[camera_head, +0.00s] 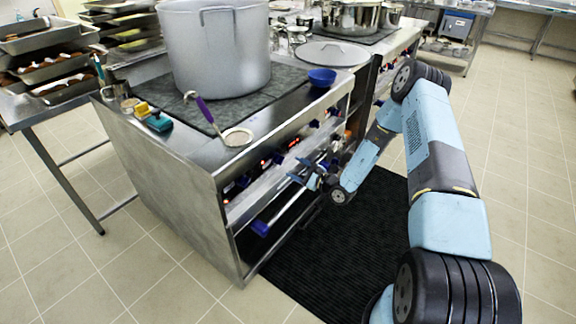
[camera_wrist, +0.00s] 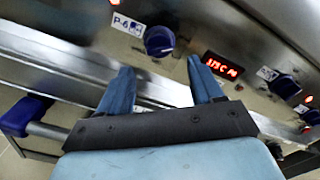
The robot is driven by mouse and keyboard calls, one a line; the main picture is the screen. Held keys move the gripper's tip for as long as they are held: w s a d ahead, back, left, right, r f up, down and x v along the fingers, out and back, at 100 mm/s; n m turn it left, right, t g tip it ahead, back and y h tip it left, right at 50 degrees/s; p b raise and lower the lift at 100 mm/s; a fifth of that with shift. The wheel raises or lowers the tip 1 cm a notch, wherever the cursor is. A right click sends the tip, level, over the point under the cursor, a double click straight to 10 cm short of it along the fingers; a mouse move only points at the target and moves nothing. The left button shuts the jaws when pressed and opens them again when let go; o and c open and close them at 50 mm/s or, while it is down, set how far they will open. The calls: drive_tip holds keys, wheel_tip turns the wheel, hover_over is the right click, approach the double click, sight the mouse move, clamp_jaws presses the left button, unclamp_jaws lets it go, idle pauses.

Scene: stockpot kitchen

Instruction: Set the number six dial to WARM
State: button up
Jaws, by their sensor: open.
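In the wrist view a round dark-blue dial (camera_wrist: 159,41) sits on the steel stove front, with a white label (camera_wrist: 127,24) to its left that seems to read P-6, though it is blurred. A red lit display (camera_wrist: 222,67) to its right has letters I cannot read surely. My gripper (camera_wrist: 160,74) is open and empty, its two blue fingers apart. The dial appears beyond the gap between the fingertips and not between them. In the head view my gripper (camera_head: 298,169) is at the stove front; which dial faces it there is too small to tell.
Another blue dial (camera_wrist: 283,86) is at the right. A rail with a blue end (camera_wrist: 25,115) runs below the panel. A black mat (camera_head: 340,250) covers floor in front.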

drive_tip(key=v, duration=0.7)
drive_tip(key=shift+s+d, duration=0.15)
drive_tip(key=shift+d, duration=0.1)
drive_tip(key=s+a+r+n+g+h, duration=0.1)
drive_tip(key=s+r+n+g, duration=0.35)
drive_tip(key=r, duration=0.55)
drive_tip(key=s+a+r+n+g, duration=0.1)
drive_tip(key=s+r+n+g, duration=0.35)
drive_tip(key=r, duration=0.55)
drive_tip(key=s+a+r+n+g+h, duration=0.1)
drive_tip(key=s+r+n+g, duration=0.3)
drive_tip(key=r, duration=0.6)
drive_tip(key=s+d+r+n+t+h, duration=0.2)
drive_tip(key=s+d+r+h, duration=0.4)
drive_tip(key=s+r, duration=0.3)
drive_tip(key=s+d+r+n+t+h, duration=0.3)
drive_tip(key=s+d+r+t+h, duration=0.2)
drive_tip(key=s+d+r, duration=0.4)
drive_tip(key=s+r+h, duration=0.1)
drive_tip(key=s, duration=0.4)
drive_tip(key=shift+s+n+t, duration=0.3)
